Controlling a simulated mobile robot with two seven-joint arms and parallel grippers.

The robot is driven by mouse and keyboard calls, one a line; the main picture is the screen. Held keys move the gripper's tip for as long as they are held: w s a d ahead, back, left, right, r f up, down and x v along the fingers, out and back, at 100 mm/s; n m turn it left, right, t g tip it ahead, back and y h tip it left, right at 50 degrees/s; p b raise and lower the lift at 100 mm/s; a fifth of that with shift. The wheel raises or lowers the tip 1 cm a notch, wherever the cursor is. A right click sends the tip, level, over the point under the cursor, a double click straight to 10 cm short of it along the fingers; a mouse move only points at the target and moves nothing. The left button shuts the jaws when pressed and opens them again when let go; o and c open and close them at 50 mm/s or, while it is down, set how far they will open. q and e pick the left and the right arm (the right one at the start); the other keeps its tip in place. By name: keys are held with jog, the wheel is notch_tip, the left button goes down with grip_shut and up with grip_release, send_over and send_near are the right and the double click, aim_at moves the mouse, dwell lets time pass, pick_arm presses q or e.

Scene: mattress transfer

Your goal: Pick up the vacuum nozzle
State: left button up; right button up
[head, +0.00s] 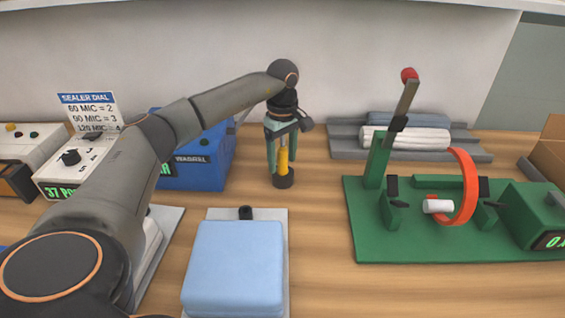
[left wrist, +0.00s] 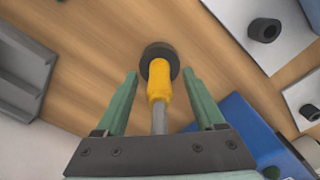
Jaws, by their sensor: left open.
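The vacuum nozzle (head: 283,161) is a yellow piece standing upright in a round black holder (head: 283,181) on the table, left of the green machine. In the left wrist view the yellow nozzle (left wrist: 159,82) runs between the two green fingers, with a grey metal stem at its near end and the round black holder (left wrist: 149,51) around its far end. My left gripper (head: 282,160) is above the table with its fingers down on both sides of the nozzle. In the left wrist view the left gripper (left wrist: 160,80) is open, with gaps on both sides of the nozzle. My right gripper is not in view.
A light blue folded mattress (head: 235,268) lies on a pale plate in front. The green machine (head: 400,250) with an orange ring is at right. A grey tray (head: 345,148) with rolls lies behind.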

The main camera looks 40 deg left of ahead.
pick_arm(q)
jog(key=shift+f, duration=0.15)
grip_shut()
dwell(0.4)
